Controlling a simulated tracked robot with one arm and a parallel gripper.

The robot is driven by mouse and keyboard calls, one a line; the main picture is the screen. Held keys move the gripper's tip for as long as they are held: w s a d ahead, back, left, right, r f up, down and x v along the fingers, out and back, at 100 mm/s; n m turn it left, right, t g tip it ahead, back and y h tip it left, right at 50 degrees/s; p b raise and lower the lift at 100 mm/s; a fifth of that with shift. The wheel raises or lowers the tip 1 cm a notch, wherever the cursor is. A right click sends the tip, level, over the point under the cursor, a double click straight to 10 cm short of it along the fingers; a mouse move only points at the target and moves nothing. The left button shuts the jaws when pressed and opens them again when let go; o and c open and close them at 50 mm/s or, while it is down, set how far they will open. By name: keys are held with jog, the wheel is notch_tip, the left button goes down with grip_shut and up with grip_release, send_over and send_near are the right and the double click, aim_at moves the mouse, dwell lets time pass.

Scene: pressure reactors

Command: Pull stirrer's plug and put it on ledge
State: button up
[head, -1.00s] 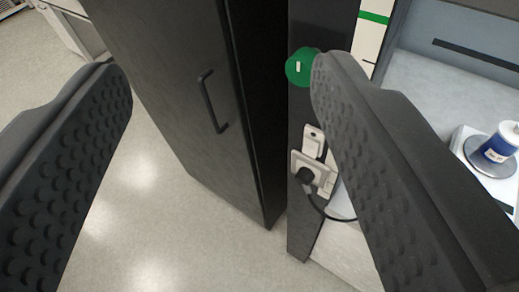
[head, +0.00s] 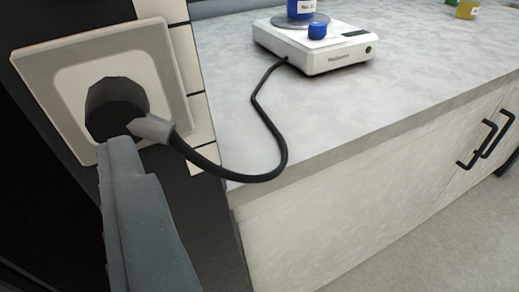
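The stirrer's black plug (head: 112,100) sits in a square, pale wall socket (head: 45,72) at the upper left. Its black cable (head: 272,130) loops over the counter edge to the white stirrer (head: 330,57) on the grey counter. My gripper (head: 124,152) is just below the plug, its tip overlapping the plug's lower edge. Only one dark finger shape shows, so I cannot tell whether it touches the plug or how wide it is open. I cannot identify the ledge with certainty.
The grey countertop (head: 415,75) has free room right of the stirrer. A blue container (head: 301,10) stands on the stirrer. A yellow container (head: 467,10) is at the far right. Black cabinet handles (head: 490,140) stick out below the counter edge.

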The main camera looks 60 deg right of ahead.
aim_at(120, 129)
jog(key=shift+s+d+f+h, duration=0.4)
jog(key=shift+s+f+h, duration=0.1)
jog(key=shift+s+f, duration=0.15)
jog(key=shift+s+d+f+h, duration=0.4)
jog(key=shift+s+f+h, duration=0.1)
jog(key=shift+s+f, duration=0.1)
jog(key=shift+w, duration=0.1)
jog(key=shift+p+x, duration=0.7)
jog(key=shift+x, duration=3.8)
jog(key=shift+f+p, duration=0.15)
jog(key=shift+p, duration=0.2)
grip_shut()
